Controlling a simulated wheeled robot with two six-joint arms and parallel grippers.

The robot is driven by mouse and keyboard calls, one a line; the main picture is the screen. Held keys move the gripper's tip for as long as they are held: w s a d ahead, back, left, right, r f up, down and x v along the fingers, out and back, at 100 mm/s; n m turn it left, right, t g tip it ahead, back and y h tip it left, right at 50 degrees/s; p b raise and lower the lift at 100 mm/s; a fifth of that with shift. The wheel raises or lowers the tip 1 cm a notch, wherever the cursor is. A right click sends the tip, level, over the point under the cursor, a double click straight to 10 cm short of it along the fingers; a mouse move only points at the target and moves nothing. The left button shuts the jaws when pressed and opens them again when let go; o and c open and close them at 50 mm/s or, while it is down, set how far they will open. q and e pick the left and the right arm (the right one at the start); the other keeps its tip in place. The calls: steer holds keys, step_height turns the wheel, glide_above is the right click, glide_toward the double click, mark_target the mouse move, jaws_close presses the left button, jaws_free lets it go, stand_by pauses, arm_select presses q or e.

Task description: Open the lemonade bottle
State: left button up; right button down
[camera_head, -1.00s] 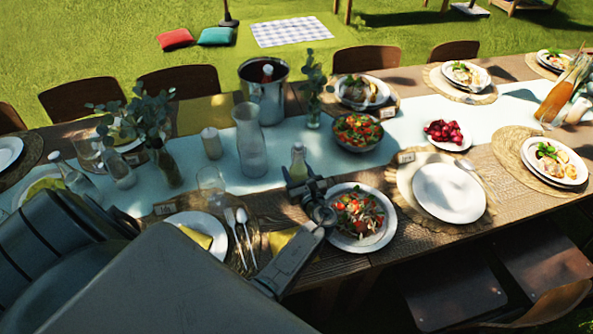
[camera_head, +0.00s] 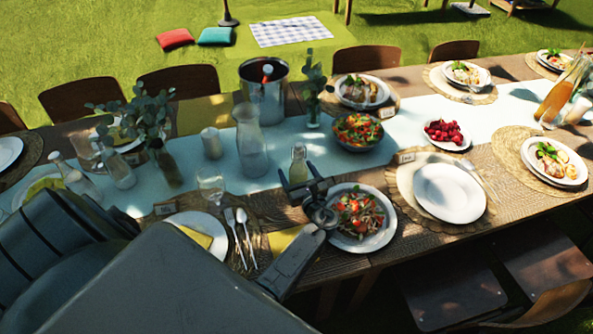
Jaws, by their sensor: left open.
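A small clear bottle with pale yellow-green contents (camera_head: 299,163), likely the lemonade bottle, stands upright on the pale runner near the table's middle. My left gripper (camera_head: 303,186) is just in front of it, with its jaws open and the bottle's lower part behind or between them. I cannot tell whether they touch. The bottle's neck and top rise clear above the fingers. My right gripper is not in view.
A salad plate (camera_head: 378,240) lies close to the right of my left gripper. A wine glass (camera_head: 211,183) and a glass carafe (camera_head: 250,140) stand to the left. A salad bowl (camera_head: 357,131) and a metal bucket (camera_head: 264,92) are behind. Little free room surrounds the bottle.

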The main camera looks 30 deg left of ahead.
arm_select(q)
steer(key=v, duration=1)
steer(key=shift+s+d+p, duration=0.1)
steer(key=shift+s+p, duration=0.05)
steer(key=shift+p, duration=0.15)
